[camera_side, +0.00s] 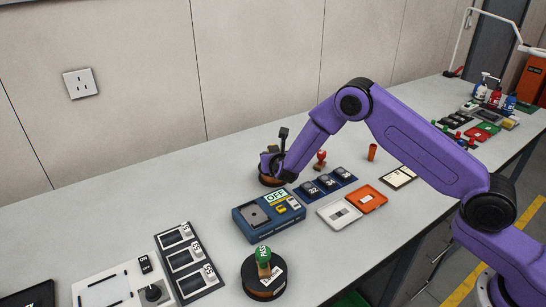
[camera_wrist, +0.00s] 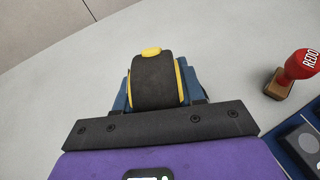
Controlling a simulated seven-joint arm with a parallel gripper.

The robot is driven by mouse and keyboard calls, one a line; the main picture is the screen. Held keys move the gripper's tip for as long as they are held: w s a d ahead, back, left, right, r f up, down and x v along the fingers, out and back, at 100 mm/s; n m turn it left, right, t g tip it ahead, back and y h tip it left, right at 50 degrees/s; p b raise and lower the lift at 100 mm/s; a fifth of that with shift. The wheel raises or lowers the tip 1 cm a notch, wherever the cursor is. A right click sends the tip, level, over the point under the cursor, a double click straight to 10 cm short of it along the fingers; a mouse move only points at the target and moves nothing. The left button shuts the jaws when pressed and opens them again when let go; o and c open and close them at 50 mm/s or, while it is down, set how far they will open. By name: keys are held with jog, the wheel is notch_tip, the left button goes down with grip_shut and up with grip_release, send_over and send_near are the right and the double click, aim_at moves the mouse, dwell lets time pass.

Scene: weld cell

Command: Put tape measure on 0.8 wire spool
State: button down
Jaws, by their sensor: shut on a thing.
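In the wrist view, my gripper (camera_wrist: 156,98) is shut on the tape measure (camera_wrist: 155,82), a black body with yellow edges and a yellow button. In the side view, my gripper (camera_side: 269,163) is low at the back of the table, and the tape measure is mostly hidden there. A dark-topped, copper-sided wire spool (camera_side: 268,181) is directly under my gripper. I cannot tell whether the tape measure touches it. A second wire spool (camera_side: 264,290) stands at the front, with a green PASS stamp (camera_side: 263,258) on it. I cannot read either spool's wire size.
Right of my gripper stand a red REDO stamp (camera_side: 320,161), a blue tray (camera_side: 309,195) with black pieces and an orange cup (camera_side: 372,152). A blue OFF device (camera_side: 254,233) and an orange-white case (camera_side: 341,214) lie nearer. The table left of my gripper is clear.

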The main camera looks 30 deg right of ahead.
dwell(0.3)
jog(key=c, duration=0.7)
grip_release()
jog(key=shift+f, duration=0.15)
